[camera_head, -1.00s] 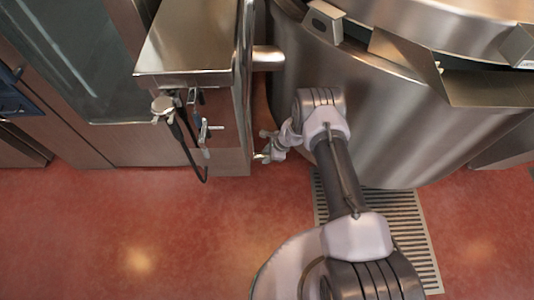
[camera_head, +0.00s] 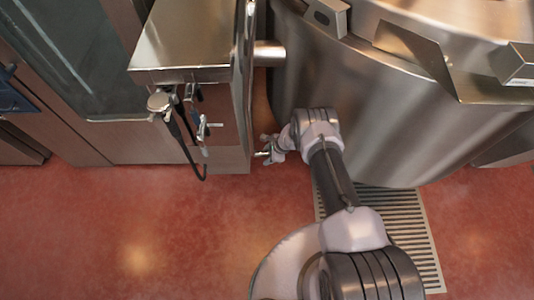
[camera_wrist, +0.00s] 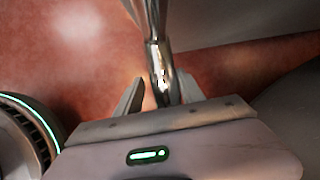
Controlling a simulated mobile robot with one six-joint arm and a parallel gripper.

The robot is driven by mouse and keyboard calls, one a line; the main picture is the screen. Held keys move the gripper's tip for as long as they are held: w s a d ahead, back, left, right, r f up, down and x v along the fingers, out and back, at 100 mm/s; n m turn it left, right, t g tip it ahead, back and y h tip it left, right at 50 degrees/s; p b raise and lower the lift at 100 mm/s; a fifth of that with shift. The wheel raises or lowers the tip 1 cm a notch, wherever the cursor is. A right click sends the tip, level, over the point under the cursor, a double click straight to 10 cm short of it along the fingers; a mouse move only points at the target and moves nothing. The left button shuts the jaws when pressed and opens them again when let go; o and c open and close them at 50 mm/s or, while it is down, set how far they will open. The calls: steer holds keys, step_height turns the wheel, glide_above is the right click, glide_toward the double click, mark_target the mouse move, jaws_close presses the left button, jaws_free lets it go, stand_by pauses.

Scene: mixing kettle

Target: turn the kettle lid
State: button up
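The large steel kettle (camera_head: 400,110) fills the right of the head view. Its lid (camera_head: 440,20) is at the top right, partly cut off by the frame edge. My gripper (camera_head: 266,152) is low, beside the kettle's lower left side and well away from the lid. In the wrist view my gripper (camera_wrist: 158,88) has its two fingers apart. A shiny metal rod (camera_wrist: 158,55) runs between them, with small gaps visible on both sides. I cannot tell whether either finger touches it.
A steel cabinet (camera_head: 190,45) with a hanging black hose (camera_head: 185,140) stands left of the kettle. A pipe (camera_head: 268,52) joins the two. A floor grate (camera_head: 405,225) lies below the kettle. The red floor (camera_head: 130,235) at left is clear.

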steer(key=shift+o, duration=0.4)
steer(key=shift+w+r, duration=0.15)
steer(key=shift+w, duration=0.05)
steer(key=shift+r, duration=0.1)
steer(key=p+v, duration=1)
steer(key=v, duration=0.7)
steer(key=shift+s+d, duration=0.1)
steer(key=shift+d, duration=0.05)
